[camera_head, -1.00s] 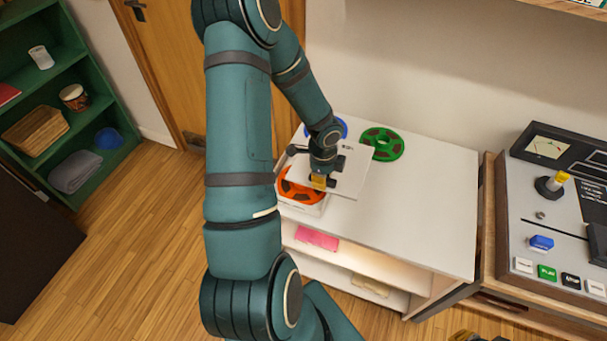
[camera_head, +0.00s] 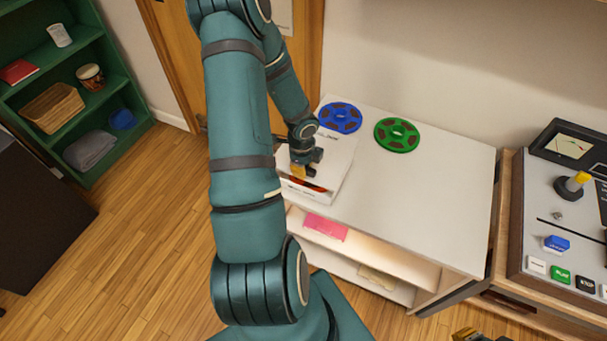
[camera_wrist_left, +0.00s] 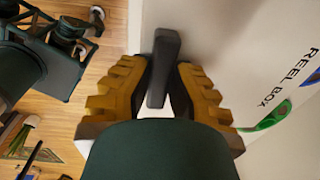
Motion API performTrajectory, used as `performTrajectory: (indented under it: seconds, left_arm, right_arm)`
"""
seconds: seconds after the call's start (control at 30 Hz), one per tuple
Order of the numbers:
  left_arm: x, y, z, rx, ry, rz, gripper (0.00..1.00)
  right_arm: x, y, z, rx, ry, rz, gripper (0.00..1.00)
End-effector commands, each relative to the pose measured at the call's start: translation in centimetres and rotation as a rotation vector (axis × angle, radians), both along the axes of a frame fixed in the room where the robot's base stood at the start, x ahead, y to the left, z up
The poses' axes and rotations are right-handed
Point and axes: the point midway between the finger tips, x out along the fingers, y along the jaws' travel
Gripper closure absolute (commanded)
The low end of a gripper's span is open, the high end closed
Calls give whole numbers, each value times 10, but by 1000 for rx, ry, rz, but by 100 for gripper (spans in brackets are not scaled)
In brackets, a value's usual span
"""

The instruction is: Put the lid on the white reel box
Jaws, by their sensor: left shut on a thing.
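The white lid (camera_head: 338,158) is in my left gripper (camera_head: 301,173), over the white reel box at the left front of the white cabinet top. The left wrist view shows the lid's "REEL BOX" lettering (camera_wrist_left: 283,75) and my yellow fingers (camera_wrist_left: 158,85) shut on its dark handle (camera_wrist_left: 161,62). A strip of the orange reel (camera_head: 305,184) shows inside the box (camera_head: 296,193) at its front. The lid covers most of the box; I cannot tell whether they touch. My right gripper (camera_head: 466,335) barely shows at the bottom edge.
A blue reel (camera_head: 341,118) and a green reel (camera_head: 397,135) lie behind the box on the cabinet top (camera_head: 425,190). The top's right part is clear. A control console (camera_head: 560,225) stands to the right. A green shelf (camera_head: 62,100) stands at the left.

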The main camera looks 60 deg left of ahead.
Motion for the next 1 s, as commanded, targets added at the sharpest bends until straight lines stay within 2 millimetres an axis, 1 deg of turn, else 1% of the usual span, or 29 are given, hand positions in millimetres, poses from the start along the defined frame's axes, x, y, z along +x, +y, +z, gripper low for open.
performTrajectory:
  seconds: [0.03, 0.1, 0.2, 0.47, 0.9, 1.0]
  left_arm:
    - [0, -1, -9, -2, 0, -1, 100]
    - [1, -1, -20, -2, 0, -2, 100]
    - [0, -1, -31, -1, 0, -2, 100]
    - [0, 0, -30, -1, -1, 0, 100]
    - [1, -1, -42, -1, 0, -1, 100]
    - [0, 0, -42, -1, 0, -1, 100]
  right_arm:
    - [0, 0, -5, -1, 0, 0, 100]
    - [-1, 0, -10, -1, 3, 2, 100]
    - [-3, 1, -15, 1, 7, 5, 100]
    - [-3, 1, -13, 1, 7, 6, 100]
    - [-6, 2, -24, 2, 15, 12, 100]
    - [-6, 2, -23, 2, 15, 12, 100]
